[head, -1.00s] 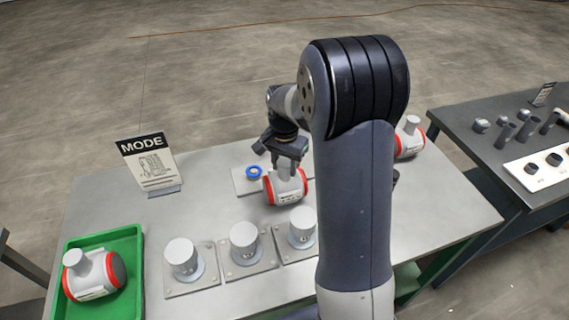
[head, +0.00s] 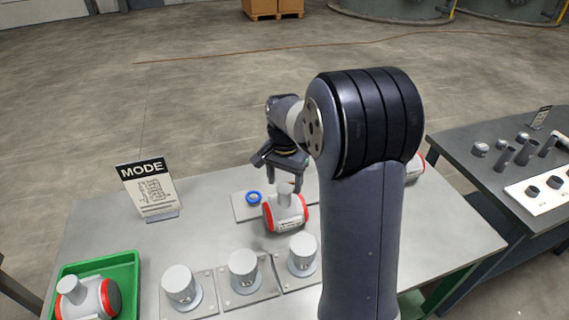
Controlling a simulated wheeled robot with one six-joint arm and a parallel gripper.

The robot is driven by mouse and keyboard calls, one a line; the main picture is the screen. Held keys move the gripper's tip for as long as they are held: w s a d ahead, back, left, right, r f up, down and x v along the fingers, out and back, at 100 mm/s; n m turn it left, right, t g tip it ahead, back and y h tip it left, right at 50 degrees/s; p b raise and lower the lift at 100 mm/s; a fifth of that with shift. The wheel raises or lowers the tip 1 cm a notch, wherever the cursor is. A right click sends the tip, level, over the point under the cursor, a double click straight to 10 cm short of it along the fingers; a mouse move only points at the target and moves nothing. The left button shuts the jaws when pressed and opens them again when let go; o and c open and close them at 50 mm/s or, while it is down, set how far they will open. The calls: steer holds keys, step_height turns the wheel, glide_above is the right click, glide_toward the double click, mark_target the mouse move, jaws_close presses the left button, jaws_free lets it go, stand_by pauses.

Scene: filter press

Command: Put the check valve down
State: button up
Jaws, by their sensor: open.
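A check valve (head: 286,213), white with red end rings and a short stem on top, stands on the grey table in the middle of the head view. My gripper (head: 285,184) is open just above it, with its fingers around or just over the top of the stem. The valve rests at the front right of a pale plate (head: 240,209); how much of the plate is under it is hidden. A similar valve (head: 88,299) lies in the green tray (head: 125,272) at the lower left. Another valve (head: 417,168) is mostly hidden behind my arm.
A blue ring (head: 253,198) lies on the pale plate. Three white cylinders on square bases (head: 181,285) line the table's front. A MODE sign (head: 150,190) stands at the left. A second dark table (head: 478,150) with pipe parts is at the right.

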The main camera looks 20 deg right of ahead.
mark_target(284, 188)
step_height(284, 188, up, 8)
steer(key=shift+f, duration=0.1)
stand_by(0.4)
step_height(284, 188, down, 12)
steer(key=shift+r+p, duration=0.2)
steer(key=shift+p, duration=0.15)
steer(key=shift+r, duration=0.1)
steer(key=shift+r+b, duration=0.3)
steer(key=shift+r, duration=1.2)
